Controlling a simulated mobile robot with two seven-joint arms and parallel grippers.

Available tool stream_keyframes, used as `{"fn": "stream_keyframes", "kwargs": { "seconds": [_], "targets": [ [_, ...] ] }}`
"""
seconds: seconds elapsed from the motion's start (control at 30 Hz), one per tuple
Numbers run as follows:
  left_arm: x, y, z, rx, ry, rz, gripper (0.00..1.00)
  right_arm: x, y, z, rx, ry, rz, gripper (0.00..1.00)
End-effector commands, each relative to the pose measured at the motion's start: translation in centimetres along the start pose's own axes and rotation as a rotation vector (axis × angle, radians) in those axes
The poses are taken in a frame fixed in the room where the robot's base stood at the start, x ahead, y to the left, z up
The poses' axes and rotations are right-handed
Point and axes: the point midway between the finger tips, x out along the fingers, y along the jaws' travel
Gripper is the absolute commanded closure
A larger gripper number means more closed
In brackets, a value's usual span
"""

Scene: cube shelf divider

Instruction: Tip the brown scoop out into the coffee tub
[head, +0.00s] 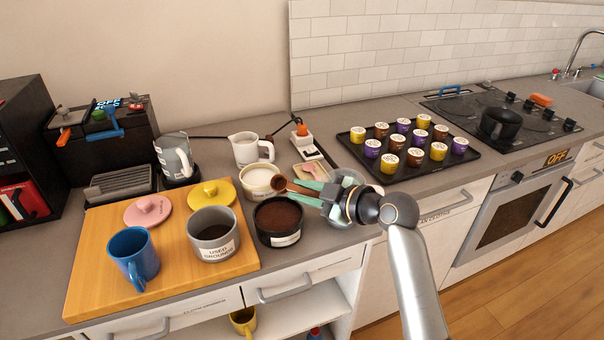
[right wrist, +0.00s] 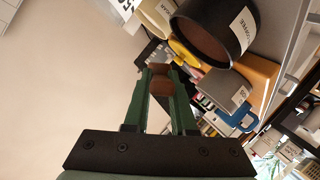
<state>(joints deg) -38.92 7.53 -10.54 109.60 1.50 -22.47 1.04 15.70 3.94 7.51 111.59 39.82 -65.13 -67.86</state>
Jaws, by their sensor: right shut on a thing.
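My right gripper (head: 302,191) is shut on the brown scoop (head: 280,184), gripping its handle between the green fingers. The scoop's bowl points left and appears above the far rim of the coffee tub. The coffee tub (head: 280,237) is black with a white label and holds dark brown grounds. In the right wrist view the scoop (right wrist: 161,80) sits between the fingers (right wrist: 160,90). The tub (right wrist: 238,25), labelled COFFEE, is apart from it at upper right. I cannot tell what the scoop holds. My left gripper is not in view.
A cream tub (head: 261,193) of white contents stands behind the coffee tub. A grey used-grounds tub (head: 214,253) and blue mug (head: 134,259) stand on the wooden board (head: 185,285) at left. A pod tray (head: 455,172) lies to the right.

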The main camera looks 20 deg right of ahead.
Motion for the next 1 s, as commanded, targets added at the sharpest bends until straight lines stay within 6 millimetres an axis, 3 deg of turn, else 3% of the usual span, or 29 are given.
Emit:
{"fn": "stream_keyframes", "kwargs": {
  "seconds": [0.03,0.3,0.53,1.0],
  "targets": [
    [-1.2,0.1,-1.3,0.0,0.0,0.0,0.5,-0.3,0.5,-0.5,0.045,-0.004,-0.022,1.0],
    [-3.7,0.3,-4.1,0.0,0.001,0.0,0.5,-0.2,0.5,-0.2,0.343,-0.005,-0.143,1.0],
    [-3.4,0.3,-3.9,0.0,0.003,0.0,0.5,0.1,0.0,0.4,0.541,-0.003,-0.224,1.0],
    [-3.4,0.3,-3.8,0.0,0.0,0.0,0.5,0.1,0.0,0.3,0.57,-0.001,-0.236,1.0]
  ]
}}
